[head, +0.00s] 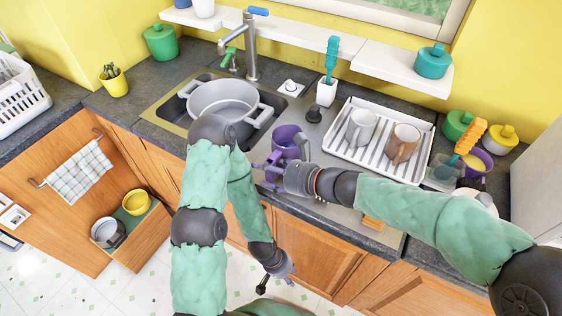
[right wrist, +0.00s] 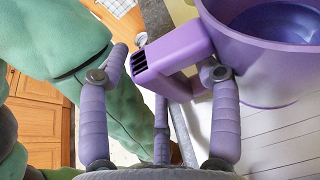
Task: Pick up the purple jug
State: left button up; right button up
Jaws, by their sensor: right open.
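The purple jug (head: 287,137) stands upright by the counter's front edge, right of the sink, partly hidden by my right gripper (head: 271,171). In the right wrist view, the jug (right wrist: 255,55) fills the upper right, with its handle (right wrist: 176,50) pointing left. The right gripper (right wrist: 163,62) is open, and the handle shows between its spread fingertips. The right finger overlaps the handle's base near the jug wall; I cannot tell whether they touch. My left gripper (head: 279,270) hangs low in front of the cabinets, away from the jug; its finger opening is unclear.
A grey pot (head: 222,100) sits in the sink at left. A white dish rack (head: 345,160) with two mugs stands to the right of the jug. A soap holder with a teal brush (head: 331,60) is behind. An open drawer (head: 140,235) juts out at lower left.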

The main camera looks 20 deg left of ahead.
grip_shut()
jog(key=shift+r, duration=0.1)
jog(key=shift+r, duration=0.1)
